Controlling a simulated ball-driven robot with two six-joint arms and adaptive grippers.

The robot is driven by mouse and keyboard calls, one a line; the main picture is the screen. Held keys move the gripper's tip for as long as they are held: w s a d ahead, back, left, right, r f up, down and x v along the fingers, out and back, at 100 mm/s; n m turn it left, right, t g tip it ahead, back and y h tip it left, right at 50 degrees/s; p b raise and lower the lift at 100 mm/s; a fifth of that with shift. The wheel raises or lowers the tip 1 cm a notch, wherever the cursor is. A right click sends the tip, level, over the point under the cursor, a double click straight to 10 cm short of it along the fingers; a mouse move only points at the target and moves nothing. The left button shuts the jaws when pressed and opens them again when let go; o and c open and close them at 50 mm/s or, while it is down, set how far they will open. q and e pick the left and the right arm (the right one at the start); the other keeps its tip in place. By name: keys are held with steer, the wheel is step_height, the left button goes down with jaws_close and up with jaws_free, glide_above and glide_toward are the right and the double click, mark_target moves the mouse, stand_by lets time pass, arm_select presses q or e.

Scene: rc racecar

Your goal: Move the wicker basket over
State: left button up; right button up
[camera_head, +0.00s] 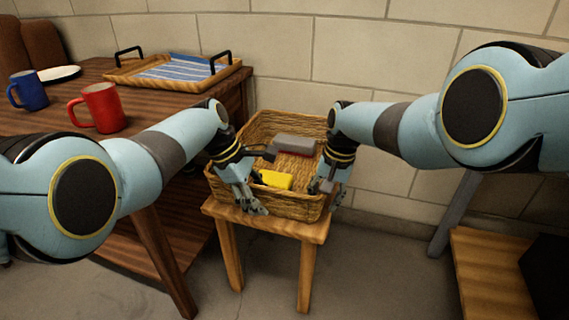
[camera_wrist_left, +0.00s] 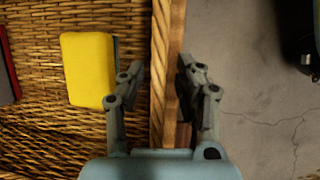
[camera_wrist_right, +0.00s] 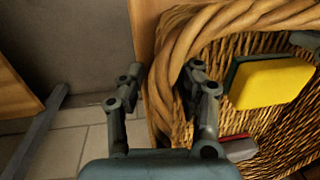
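The wicker basket (camera_head: 294,206) stands upright on a small wooden stool (camera_head: 285,229) in the head view. It holds a yellow block (camera_head: 275,180) and a grey and red block (camera_head: 295,145). My left gripper (camera_head: 249,196) is at the basket's left side. In the left wrist view its open fingers (camera_wrist_left: 160,75) straddle the basket's wall (camera_wrist_left: 161,45), with a gap at the inner finger. My right gripper (camera_head: 332,180) is at the right side. In the right wrist view its open fingers (camera_wrist_right: 163,78) straddle the rim (camera_wrist_right: 178,50). Neither appears clamped.
A wooden table at the left (camera_head: 185,103) bears a red mug (camera_head: 101,108), a blue mug (camera_head: 29,91) and a handled tray (camera_head: 125,72). A brick wall (camera_head: 365,60) is close behind the basket. Another wooden surface (camera_head: 485,275) is at the lower right. Bare floor lies between.

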arm_select(q)
jaws_close()
arm_select(e)
jaws_close()
